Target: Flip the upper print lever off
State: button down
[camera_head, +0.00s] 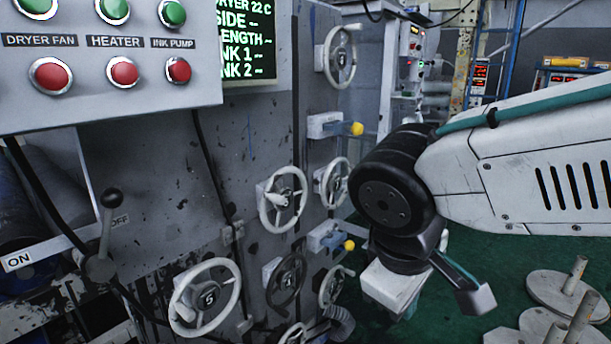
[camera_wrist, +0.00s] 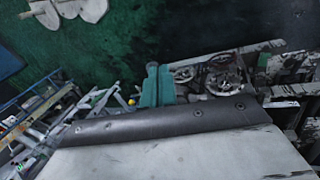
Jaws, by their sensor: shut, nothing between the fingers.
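Two levers with yellow knobs stick out to the right from white blocks on the grey machine wall. The upper lever (camera_head: 352,129) sits below the top handwheel, and the lower lever (camera_head: 344,244) sits beside the lower handwheels. No print label is readable near either. A small yellow knob (camera_wrist: 131,101) shows in the wrist view left of the fingers; I cannot tell which lever it belongs to. My gripper (camera_wrist: 157,72) has teal fingers that are shut and empty. In the head view, my wrist is right of the levers and the fingertips are not clearly seen.
Several handwheels (camera_head: 283,198) stand out from the wall around the levers. Pale discs with posts (camera_head: 563,290) stand on the green floor at the right.

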jog(key=s+d+m+y, duration=0.1)
jog(key=s+d+m, duration=0.3)
jog(key=d, duration=0.2)
jog(key=s+d+m+g+y, duration=0.1)
jog(key=s+d+m, duration=0.3)
jog(key=d, duration=0.3)
jog(key=shift+f+y, duration=0.3)
jog(key=shift+f, duration=0.15)
